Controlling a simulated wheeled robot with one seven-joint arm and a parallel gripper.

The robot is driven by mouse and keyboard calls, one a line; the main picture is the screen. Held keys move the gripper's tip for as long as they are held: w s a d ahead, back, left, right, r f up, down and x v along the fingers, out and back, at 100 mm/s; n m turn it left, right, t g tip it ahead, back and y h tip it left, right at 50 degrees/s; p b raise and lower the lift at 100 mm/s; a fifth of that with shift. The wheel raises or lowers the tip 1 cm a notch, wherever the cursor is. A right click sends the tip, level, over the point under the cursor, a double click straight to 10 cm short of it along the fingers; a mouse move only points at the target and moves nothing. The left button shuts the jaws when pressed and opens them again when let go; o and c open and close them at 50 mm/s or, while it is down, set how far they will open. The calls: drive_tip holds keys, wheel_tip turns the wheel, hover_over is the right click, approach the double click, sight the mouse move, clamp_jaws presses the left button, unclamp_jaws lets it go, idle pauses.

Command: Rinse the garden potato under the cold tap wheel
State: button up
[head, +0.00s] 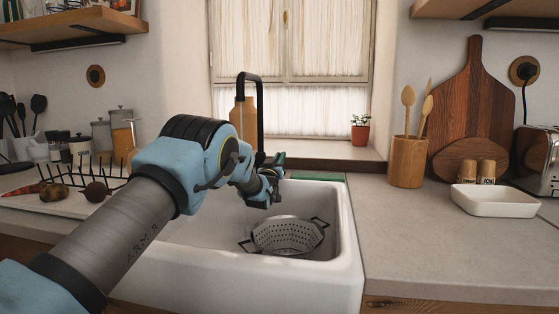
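My arm reaches across the counter to the back of the white sink (345,240). My gripper (272,187) is small and dark, beside the base of the black tap (261,100), above the back of the sink. Its fingers are too hidden and small to tell open from shut, and I see no potato in it. A tap wheel cannot be made out; the arm covers that area. A brownish lump, possibly the potato (54,192), lies on the pale board at the left, between a reddish carrot-like root (28,189) and a dark round root (96,191).
A metal colander (287,236) with dark handles sits in the sink. A black spiked rack (85,167) stands behind the roots. A wooden utensil pot (407,162), white dish (495,201) and toaster (538,160) stand at the right. The right counter's front is clear.

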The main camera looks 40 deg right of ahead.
drive_tip(key=o, duration=0.4)
drive_tip(key=shift+o, duration=0.2)
drive_tip(key=shift+a, duration=0.1)
drive_tip(key=shift+s+a+f, duration=0.15)
drive_tip(key=shift+s+a, duration=0.05)
drive_tip(key=shift+a, duration=0.05)
drive_tip(key=s+a+b, duration=0.2)
drive_tip(key=s+a, duration=0.5)
drive_tip(key=a, duration=0.5)
drive_tip(key=shift+s+f+b, duration=0.2)
drive_tip(key=shift+s+b, duration=0.05)
drive_tip(key=shift+b, duration=0.15)
drive_tip(key=shift+r, duration=0.1)
